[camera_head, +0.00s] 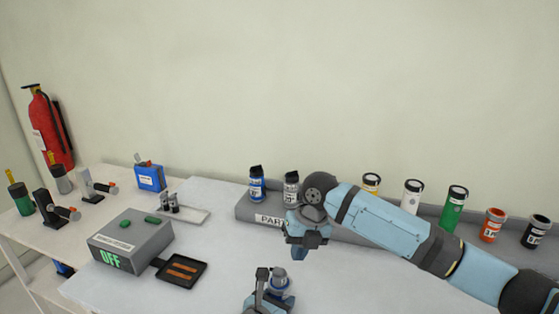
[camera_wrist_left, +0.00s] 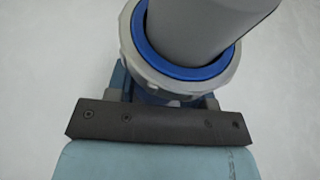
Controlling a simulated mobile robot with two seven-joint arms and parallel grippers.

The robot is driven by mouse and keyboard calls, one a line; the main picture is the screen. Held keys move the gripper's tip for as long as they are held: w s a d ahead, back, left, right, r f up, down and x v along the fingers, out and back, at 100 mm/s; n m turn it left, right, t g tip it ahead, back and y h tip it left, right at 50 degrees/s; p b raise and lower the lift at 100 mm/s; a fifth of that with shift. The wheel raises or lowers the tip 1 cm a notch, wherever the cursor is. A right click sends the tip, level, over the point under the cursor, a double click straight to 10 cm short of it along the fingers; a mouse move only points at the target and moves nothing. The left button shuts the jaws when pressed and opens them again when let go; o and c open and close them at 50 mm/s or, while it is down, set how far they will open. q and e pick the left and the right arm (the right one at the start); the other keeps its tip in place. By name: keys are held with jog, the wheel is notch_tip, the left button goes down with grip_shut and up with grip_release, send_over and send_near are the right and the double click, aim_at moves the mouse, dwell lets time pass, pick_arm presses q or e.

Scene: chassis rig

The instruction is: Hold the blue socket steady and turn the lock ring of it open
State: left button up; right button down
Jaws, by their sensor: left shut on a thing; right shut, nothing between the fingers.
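The blue socket (camera_head: 279,283) stands at the bottom centre of the head view, with a grey top and a blue band. In the left wrist view a thick grey cylinder (camera_wrist_left: 208,25) rises from a blue ring (camera_wrist_left: 190,72), with a light grey notched collar (camera_wrist_left: 172,85), seemingly the lock ring, around it. My left gripper (camera_head: 266,285) is shut on the socket; its fingertips are mostly hidden. My right gripper (camera_head: 307,243) is shut and empty, pointing down above and slightly right of the socket, apart from it.
A grey parts rack (camera_head: 255,207) with several coloured canisters runs along the back, partly behind my right arm. A grey box reading OFF (camera_head: 130,243) and a black tray (camera_head: 181,271) stand left. A blue container (camera_head: 150,177) is farther back. White table between tray and socket is clear.

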pick_arm(q)
jog(key=o, duration=1.2)
jog(key=shift+c, duration=0.2)
